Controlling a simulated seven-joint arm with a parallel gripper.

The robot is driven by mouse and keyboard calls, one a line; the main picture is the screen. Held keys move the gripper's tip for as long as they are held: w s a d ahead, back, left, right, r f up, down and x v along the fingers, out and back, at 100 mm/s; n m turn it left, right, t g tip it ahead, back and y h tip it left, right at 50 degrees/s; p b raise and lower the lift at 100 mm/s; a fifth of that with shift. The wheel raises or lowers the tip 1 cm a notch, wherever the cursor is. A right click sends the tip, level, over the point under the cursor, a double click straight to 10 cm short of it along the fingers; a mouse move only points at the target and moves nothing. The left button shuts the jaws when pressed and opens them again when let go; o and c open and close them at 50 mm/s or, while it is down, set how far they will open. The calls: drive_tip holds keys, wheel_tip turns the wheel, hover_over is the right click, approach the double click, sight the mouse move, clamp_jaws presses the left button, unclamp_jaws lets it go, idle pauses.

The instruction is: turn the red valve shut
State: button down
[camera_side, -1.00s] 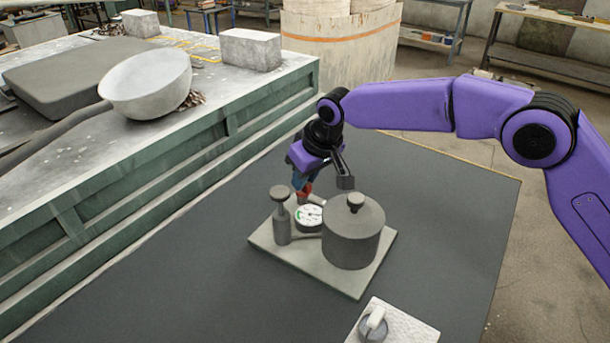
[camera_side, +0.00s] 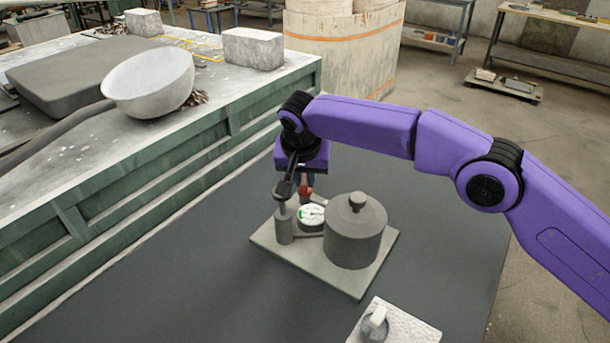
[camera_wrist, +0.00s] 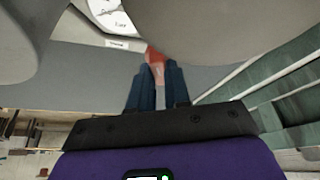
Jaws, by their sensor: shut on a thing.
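The red valve (camera_side: 304,190) is on the far side of a small rig, behind the white round gauge (camera_side: 311,214). My gripper (camera_side: 304,180) comes down on it from above and behind and is shut on it. In the wrist view the two blue fingers (camera_wrist: 157,85) meet at the red valve (camera_wrist: 154,58), and only part of the valve shows between them. The gauge (camera_wrist: 112,12) is cut off at the top of the wrist view. Its needle reading is too small to tell in the side view.
The rig's base plate (camera_side: 338,284) carries a large grey cylinder (camera_side: 353,240) at right and a thin grey post (camera_side: 284,228) at left. A white block with a grey fitting (camera_side: 400,325) lies in front. A bench with a large ladle (camera_side: 150,85) stands at left.

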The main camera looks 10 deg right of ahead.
drive_tip(key=shift+m, duration=0.5)
idle(0.3)
drive_tip(key=c, duration=1.1)
unclamp_jaws()
drive_tip(key=shift+r, duration=0.1)
drive_tip(key=shift+v, duration=3.7)
drive_tip(key=shift+a, duration=0.15)
